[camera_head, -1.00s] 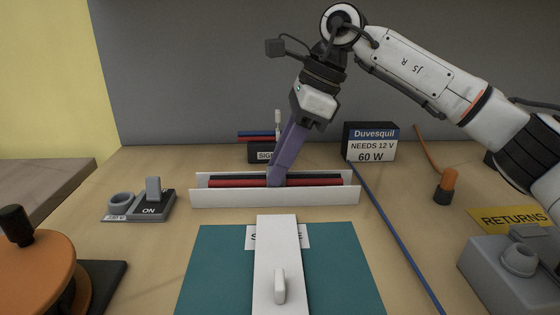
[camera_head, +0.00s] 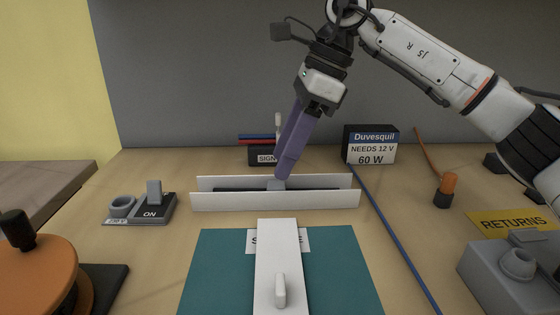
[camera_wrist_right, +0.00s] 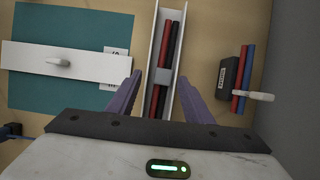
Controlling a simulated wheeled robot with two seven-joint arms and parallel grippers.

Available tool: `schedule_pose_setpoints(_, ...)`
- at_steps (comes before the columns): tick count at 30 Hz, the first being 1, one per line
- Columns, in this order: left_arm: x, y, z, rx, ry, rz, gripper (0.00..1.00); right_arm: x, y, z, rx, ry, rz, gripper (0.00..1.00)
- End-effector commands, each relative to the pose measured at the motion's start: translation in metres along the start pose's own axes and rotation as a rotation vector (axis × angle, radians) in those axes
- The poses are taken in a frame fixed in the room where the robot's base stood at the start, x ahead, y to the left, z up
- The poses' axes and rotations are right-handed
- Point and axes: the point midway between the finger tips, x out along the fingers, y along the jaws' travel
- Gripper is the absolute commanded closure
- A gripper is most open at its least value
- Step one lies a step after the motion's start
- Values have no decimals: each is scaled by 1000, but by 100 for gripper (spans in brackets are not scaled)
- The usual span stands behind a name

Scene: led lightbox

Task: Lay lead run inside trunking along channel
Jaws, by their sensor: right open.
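The white trunking (camera_head: 275,201) lies crosswise mid-bench, its channel open at the top. In the right wrist view, a red lead (camera_wrist_right: 164,40) and a black lead (camera_wrist_right: 176,40) lie side by side along it between the walls. In the head view only a dark strip of lead shows; the front wall hides the red one. A small grey block (camera_wrist_right: 160,76) sits midway along the channel. My right gripper (camera_head: 283,172), with purple fingers, points down above the trunking's middle. In the wrist view its fingers are apart, one on each side of the trunking, and empty.
A white strip with a knob (camera_head: 278,250) lies over a teal mat (camera_head: 215,270) in front. Behind stand a small rack (camera_head: 262,154) with red and blue rods and the Duvesquil box (camera_head: 371,145). A switch (camera_head: 153,205) is left; a blue cable (camera_head: 390,220) runs right.

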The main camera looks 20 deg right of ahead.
Motion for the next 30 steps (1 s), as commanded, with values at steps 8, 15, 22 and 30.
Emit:
schedule_pose_setpoints(8,-7,0,-4,4,-12,-3,69,-67,-2,1,4,-6,-9,54)
schedule_pose_setpoints(15,-9,1,-10,2,-4,-4,69,-91,-2,0,4,-6,-9,54)
schedule_pose_setpoints(22,-9,1,-11,0,-2,-4,69,-93,-2,0,4,-6,-9,54)
schedule_pose_setpoints(30,-9,2,-10,1,-4,-4,69,-93,-2,0,4,-6,-10,54)
